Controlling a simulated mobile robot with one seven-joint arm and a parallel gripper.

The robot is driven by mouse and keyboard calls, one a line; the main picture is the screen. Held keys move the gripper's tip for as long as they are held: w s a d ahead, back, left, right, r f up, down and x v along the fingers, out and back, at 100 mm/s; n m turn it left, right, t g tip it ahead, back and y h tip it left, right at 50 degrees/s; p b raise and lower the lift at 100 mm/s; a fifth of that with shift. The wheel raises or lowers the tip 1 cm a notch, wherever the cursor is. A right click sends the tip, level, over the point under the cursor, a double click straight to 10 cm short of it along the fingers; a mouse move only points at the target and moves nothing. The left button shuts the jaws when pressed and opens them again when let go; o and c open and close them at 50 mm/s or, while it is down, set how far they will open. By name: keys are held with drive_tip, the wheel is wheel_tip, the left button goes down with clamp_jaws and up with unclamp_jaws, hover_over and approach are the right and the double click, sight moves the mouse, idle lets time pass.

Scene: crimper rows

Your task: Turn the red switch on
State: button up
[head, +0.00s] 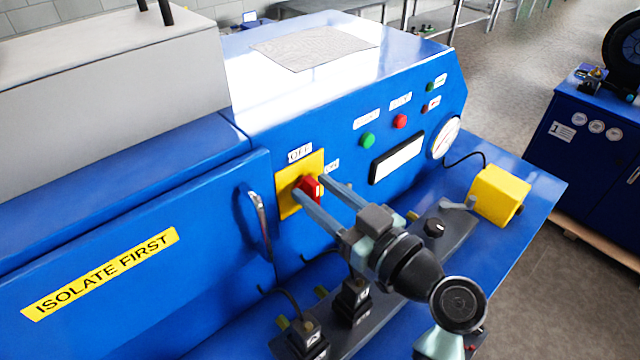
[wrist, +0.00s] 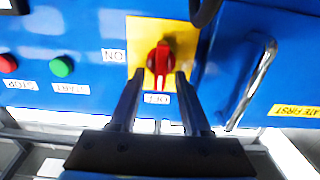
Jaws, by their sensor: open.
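The red switch (head: 309,187) is a rotary knob on a yellow plate (head: 286,183) on the blue machine's front. In the wrist view the red knob (wrist: 161,58) has its handle in line with the OFF label (wrist: 156,99); the ON label (wrist: 113,56) is to one side. In the head view the OFF label (head: 300,152) is above the plate and the ON label (head: 332,165) to its right. My gripper (head: 311,184) is open, its fingers on either side of the knob; contact is not clear. The fingers (wrist: 159,76) also show in the wrist view.
A metal door handle (head: 262,225) stands out left of the switch. Green (head: 367,140) and red (head: 400,121) buttons and a gauge (head: 445,138) are to the right.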

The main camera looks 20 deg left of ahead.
clamp_jaws()
drive_tip(key=shift+w+m, duration=0.1)
drive_tip(key=shift+m, duration=0.2)
idle(0.4)
drive_tip(key=shift+w+d+f+m+p, duration=0.2)
drive_tip(key=shift+m+p, duration=0.2)
drive_tip(key=shift+m, duration=2.45)
drive_tip(key=shift+w+d+f+m+p, duration=0.15)
drive_tip(key=shift+f+m+p, duration=0.15)
drive_tip(key=shift+m, duration=2.6)
drive_tip(key=shift+w+d+f+m+p, duration=0.15)
drive_tip(key=shift+m+p, duration=0.3)
drive_tip(key=shift+m, duration=2.4)
drive_tip(key=shift+a, duration=0.1)
